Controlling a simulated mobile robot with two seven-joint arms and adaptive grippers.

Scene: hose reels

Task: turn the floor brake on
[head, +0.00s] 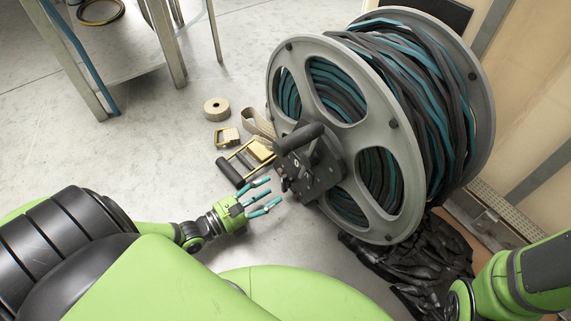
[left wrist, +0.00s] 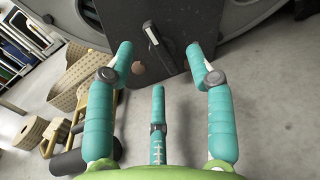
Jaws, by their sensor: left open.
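The large grey hose reel (head: 408,165) stands at the centre right, wound with teal and dark hose. A dark plate (head: 322,172) sits at its hub. In the left wrist view the plate (left wrist: 165,58) carries a small lever (left wrist: 151,34) with a light edge, standing nearly upright in the picture. I cannot tell for sure that this lever is the brake. My left gripper (head: 268,193) has its three teal fingers spread, empty, just left of the plate. In the left wrist view the left gripper (left wrist: 158,62) points at the plate, with the lever between the two outer fingers.
A black crank grip (head: 299,137) sticks out from the hub above my fingers. A black-gripped brass handle (head: 231,172), straps and a tape roll (head: 216,108) lie left of the reel. Dark crumpled material (head: 420,262) lies below it. A metal table (head: 105,60) stands upper left.

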